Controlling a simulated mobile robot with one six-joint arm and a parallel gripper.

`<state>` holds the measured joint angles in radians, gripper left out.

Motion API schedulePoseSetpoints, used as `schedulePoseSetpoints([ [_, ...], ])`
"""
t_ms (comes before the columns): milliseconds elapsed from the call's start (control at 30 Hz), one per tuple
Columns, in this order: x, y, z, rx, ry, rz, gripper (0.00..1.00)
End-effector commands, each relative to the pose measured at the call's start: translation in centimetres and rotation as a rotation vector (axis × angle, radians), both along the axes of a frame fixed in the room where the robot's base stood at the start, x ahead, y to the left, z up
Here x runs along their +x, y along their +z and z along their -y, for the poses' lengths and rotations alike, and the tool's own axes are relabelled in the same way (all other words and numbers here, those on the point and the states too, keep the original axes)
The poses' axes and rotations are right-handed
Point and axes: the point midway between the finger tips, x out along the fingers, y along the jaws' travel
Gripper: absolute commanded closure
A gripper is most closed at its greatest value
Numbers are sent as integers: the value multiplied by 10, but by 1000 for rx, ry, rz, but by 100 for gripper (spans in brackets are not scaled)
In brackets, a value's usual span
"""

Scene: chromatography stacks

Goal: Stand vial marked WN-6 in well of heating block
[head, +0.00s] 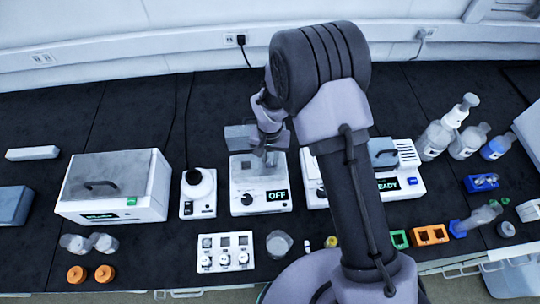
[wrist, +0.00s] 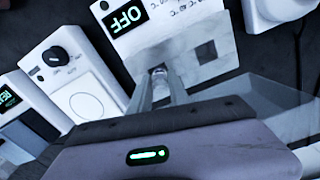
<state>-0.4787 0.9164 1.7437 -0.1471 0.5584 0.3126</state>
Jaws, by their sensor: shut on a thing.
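My gripper (head: 268,158) is over the white unit with an OFF display (head: 260,183), near the middle of the bench. The wrist view shows this unit (wrist: 160,22) with a grey block top (wrist: 222,70) bearing a dark square opening (wrist: 203,51). My gripper's two fingers (wrist: 165,88) point down at the block, left of that opening. They are shut on a small, pale thing, probably the vial (wrist: 158,72), of which only a little shows between the fingertips. Its marking cannot be read, and I cannot tell whether it touches the block.
A READY unit (head: 405,184) stands close on the right, and a small white device with a round top (head: 198,190) on the left. A tray with several square and round fittings (head: 226,254) lies in front, beside a clear beaker (head: 279,243). Bottles (head: 436,138) stand at right.

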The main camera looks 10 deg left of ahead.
Motion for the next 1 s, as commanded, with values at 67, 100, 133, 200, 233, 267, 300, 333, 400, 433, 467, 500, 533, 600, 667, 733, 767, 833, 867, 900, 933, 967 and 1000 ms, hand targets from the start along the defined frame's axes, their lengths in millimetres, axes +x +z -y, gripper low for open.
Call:
schedulePoseSetpoints([
  [67, 0, -2, 0, 0, 0, 0, 100],
  [100, 0, -1, 0, 0, 0, 0, 100],
  [133, 0, -1, 0, 0, 0, 0, 100],
  [200, 0, -1, 0, 0, 0, 0, 100],
  [233, 0, -1, 0, 0, 0, 0, 100],
  [267, 0, -1, 0, 0, 0, 0, 100],
  [300, 0, -1, 0, 0, 0, 0, 100],
  [333, 0, -2, 0, 0, 0, 0, 100],
  [400, 0, -5, 0, 0, 0, 0, 100],
  [433, 0, -6, 0, 0, 0, 0, 100],
  [467, 0, -8, 0, 0, 0, 0, 100],
  [500, 0, -10, 0, 0, 0, 0, 100],
  [533, 0, -12, 0, 0, 0, 0, 100],
  [600, 0, -15, 0, 0, 0, 0, 100],
  [667, 0, -17, 0, 0, 0, 0, 100],
  [733, 0, -17, 0, 0, 0, 0, 100],
  [767, -1, -17, 0, 0, 0, -1, 100],
  [833, -1, -17, 0, -1, 0, -2, 100],
  [867, -1, -17, 0, -1, 0, -2, 100],
  [900, -1, -17, 1, -1, 0, -2, 72],
  [933, -1, -17, 1, -1, 0, -3, 66],
  [967, -1, -17, 1, -1, 0, -3, 60],
  [1000, -1, -18, 1, -2, 0, -3, 52],
])
